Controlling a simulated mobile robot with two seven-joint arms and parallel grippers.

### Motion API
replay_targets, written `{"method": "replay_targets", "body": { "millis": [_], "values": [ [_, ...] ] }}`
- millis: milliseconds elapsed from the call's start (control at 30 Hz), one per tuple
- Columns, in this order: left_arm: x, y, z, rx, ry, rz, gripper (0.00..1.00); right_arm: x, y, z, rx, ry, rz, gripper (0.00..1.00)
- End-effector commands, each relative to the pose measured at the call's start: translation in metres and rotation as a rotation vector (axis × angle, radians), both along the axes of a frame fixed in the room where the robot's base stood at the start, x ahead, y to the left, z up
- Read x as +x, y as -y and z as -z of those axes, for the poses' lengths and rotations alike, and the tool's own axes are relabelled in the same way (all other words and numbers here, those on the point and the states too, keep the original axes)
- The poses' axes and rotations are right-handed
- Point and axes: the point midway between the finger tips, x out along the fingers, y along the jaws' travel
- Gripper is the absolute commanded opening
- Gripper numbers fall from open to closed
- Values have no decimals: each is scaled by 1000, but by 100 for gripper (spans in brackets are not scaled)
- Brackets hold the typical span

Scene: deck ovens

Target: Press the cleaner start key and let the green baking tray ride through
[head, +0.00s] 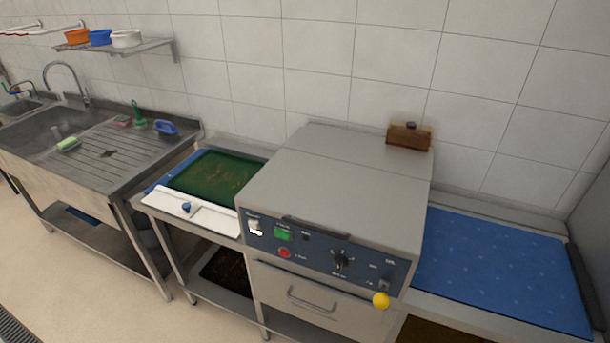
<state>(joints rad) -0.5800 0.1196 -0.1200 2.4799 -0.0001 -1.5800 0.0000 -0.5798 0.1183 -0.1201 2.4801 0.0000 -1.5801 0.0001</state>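The green baking tray (215,176) lies flat on the infeed side, left of the grey cleaner machine (335,180). Brown marks show on its surface. Its right edge is close to the machine's left side; I cannot tell if it touches. The cleaner's front panel (312,258) is dark blue and carries a green key (283,234), a red button (284,253), a black knob (342,260) and a white switch (254,226). The labels are too small to read surely. Neither of my grippers is in view.
A blue outfeed belt (490,265) right of the machine is empty. A yellow ball-shaped knob (381,300) sits below the panel's right end. A brown wooden block (408,138) stands on the machine. A steel sink (45,135) is at left.

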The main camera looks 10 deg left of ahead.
Motion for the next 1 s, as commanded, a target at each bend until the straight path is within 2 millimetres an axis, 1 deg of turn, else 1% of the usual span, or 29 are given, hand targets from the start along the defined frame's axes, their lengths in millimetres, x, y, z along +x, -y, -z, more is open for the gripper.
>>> {"method": "replay_targets", "body": {
  "millis": [33,267,1000],
  "values": [
    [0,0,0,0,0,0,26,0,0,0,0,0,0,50],
    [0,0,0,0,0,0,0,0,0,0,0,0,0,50],
    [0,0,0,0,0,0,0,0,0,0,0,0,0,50]
  ]
}}
